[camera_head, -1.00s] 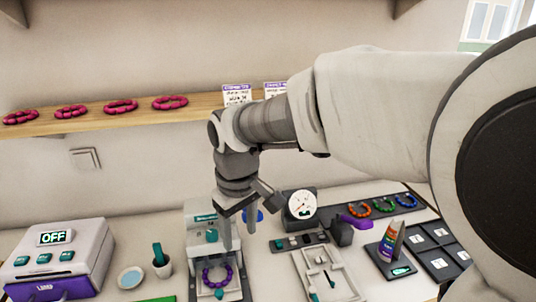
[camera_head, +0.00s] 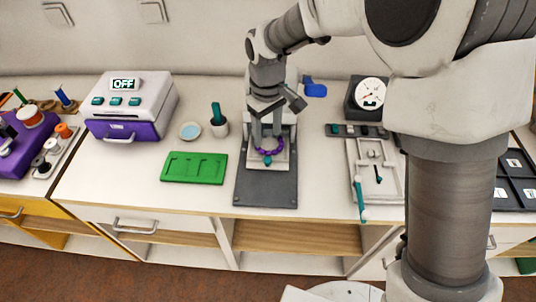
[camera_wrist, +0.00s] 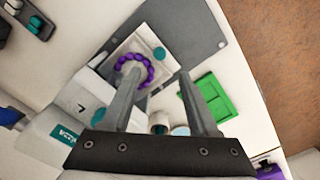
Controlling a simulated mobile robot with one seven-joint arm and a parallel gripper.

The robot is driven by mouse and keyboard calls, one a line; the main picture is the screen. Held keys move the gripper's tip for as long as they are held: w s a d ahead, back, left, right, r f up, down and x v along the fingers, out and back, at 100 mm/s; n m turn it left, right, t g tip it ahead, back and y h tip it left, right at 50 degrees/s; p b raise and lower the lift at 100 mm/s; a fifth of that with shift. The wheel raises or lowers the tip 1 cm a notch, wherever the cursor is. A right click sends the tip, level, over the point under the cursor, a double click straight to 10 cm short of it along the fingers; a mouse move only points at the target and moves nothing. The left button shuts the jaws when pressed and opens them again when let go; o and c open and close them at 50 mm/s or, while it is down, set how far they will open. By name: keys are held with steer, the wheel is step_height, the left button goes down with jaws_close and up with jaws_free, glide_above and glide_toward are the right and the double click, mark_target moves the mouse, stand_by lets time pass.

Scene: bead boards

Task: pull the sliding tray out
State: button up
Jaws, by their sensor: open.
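The light sliding tray (camera_head: 282,164) sits at the front of a white press-like machine on a dark base plate (camera_head: 266,190). It carries a ring of purple beads (camera_head: 270,151), also seen in the wrist view (camera_wrist: 148,60), and a teal knob (camera_head: 267,160) at its front. The knob shows clear of my fingers in the wrist view (camera_wrist: 160,53). My gripper (camera_head: 267,138) is open, pointing down over the tray. In the wrist view my gripper (camera_wrist: 158,73) shows one finger overlapping the bead ring. I cannot tell whether the fingers touch anything.
A purple-fronted machine reading OFF (camera_head: 124,112) is farther left. A gauge (camera_head: 368,95) and a pale fixture (camera_head: 375,172) stand at right. Bare counter lies between.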

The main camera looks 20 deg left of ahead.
mark_target(267, 159)
step_height(267, 159, down, 10)
steer(key=shift+r+b, duration=0.25)
steer(key=shift+b, duration=0.15)
jaws_close()
stand_by(1.2)
